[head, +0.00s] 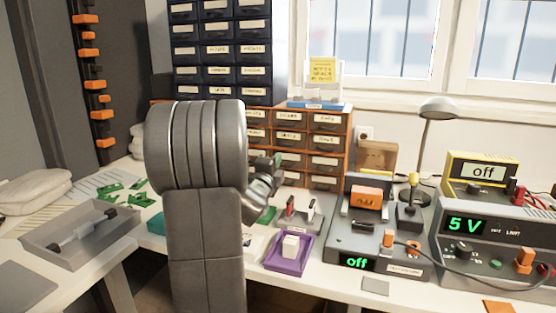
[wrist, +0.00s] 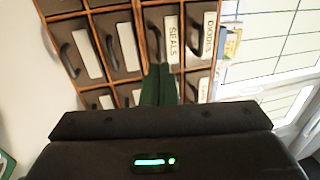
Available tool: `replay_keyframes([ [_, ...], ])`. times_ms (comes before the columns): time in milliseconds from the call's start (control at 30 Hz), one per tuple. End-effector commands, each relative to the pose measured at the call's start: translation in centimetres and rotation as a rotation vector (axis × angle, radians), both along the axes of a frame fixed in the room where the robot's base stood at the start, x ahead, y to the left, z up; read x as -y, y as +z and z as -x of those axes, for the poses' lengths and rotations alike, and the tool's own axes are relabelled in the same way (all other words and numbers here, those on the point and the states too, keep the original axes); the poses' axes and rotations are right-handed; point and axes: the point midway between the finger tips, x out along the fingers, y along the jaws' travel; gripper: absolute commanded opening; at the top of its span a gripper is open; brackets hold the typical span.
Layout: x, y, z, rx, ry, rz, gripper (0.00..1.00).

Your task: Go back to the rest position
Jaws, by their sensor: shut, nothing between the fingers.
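My gripper shows in the wrist view (wrist: 159,72) with its two dark green fingers together and nothing between them. It points toward the labelled drawers of the orange-framed drawer cabinet (wrist: 136,6). I cannot tell how far the fingertips are from the drawer fronts. In the head view my grey arm stands left of centre, and my gripper (head: 277,160) is partly hidden behind it, in front of the same cabinet (head: 351,122).
A purple tray (head: 270,266) holding a white block sits at the bench front. Right of it stand a device reading off (head: 340,238), a lamp (head: 438,110) and a power supply reading 5 V (head: 500,246). A grey tray (head: 45,236) and green pieces (head: 112,188) lie left.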

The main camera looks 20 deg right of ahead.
Motion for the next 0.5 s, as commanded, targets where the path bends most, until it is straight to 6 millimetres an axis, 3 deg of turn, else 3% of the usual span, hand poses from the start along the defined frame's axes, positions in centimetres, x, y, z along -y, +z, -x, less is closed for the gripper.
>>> replay_keyframes([
  [300,-3.1,-1.1,4.5,-0.003,0.002,-0.001,0.0],
  [500,-4.2,-1.5,6.1,-0.002,0.0,-0.002,0.0],
])
